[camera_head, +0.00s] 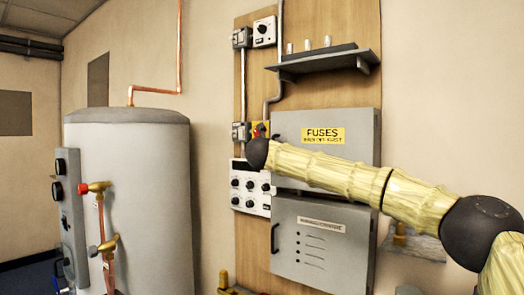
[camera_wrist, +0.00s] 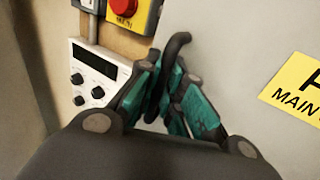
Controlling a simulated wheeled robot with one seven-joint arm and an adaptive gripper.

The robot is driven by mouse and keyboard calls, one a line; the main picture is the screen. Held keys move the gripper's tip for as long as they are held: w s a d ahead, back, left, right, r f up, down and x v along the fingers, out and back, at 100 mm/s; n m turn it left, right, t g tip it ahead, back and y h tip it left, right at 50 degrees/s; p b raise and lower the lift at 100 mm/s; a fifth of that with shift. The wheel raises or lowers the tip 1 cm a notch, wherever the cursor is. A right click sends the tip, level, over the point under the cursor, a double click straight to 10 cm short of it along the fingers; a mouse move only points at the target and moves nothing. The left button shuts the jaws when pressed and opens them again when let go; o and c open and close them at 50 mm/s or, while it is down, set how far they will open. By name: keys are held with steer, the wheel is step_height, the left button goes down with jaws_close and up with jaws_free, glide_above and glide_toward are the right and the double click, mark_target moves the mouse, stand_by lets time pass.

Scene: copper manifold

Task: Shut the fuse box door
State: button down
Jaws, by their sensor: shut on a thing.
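The fuse box door (camera_head: 355,128) is a grey panel with a yellow FUSES label (camera_head: 322,135), on the wooden board. It looks flush or nearly flush with its box; I cannot tell whether a small gap is left. In the wrist view the door (camera_wrist: 235,45) fills the right side, with its dark curved handle (camera_wrist: 178,41) at the left edge. My gripper (camera_wrist: 168,82) has its teal-padded fingers closed around this handle. In the head view my arm crosses in front of the door's lower part, and the fingers and handle are hidden behind my wrist.
A lower grey box (camera_head: 320,245) sits directly under my arm. A white control panel (camera_head: 249,189) with knobs and a red button (camera_wrist: 123,6) are left of the door. A shelf (camera_head: 322,62) juts out above. A grey tank (camera_head: 130,200) with copper pipes stands left.

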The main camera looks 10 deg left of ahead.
steer(key=shift+w+d+r, duration=0.1)
steer(key=shift+d+r, duration=0.1)
steer(key=shift+d, duration=0.05)
steer(key=c, duration=1.8)
jaws_free()
steer(key=shift+c, duration=0.2)
steer(key=o, duration=0.3)
steer(key=shift+w, duration=0.1)
steer(key=shift+a+f, duration=0.1)
steer(key=shift+f, duration=0.05)
steer(key=s, duration=1.2)
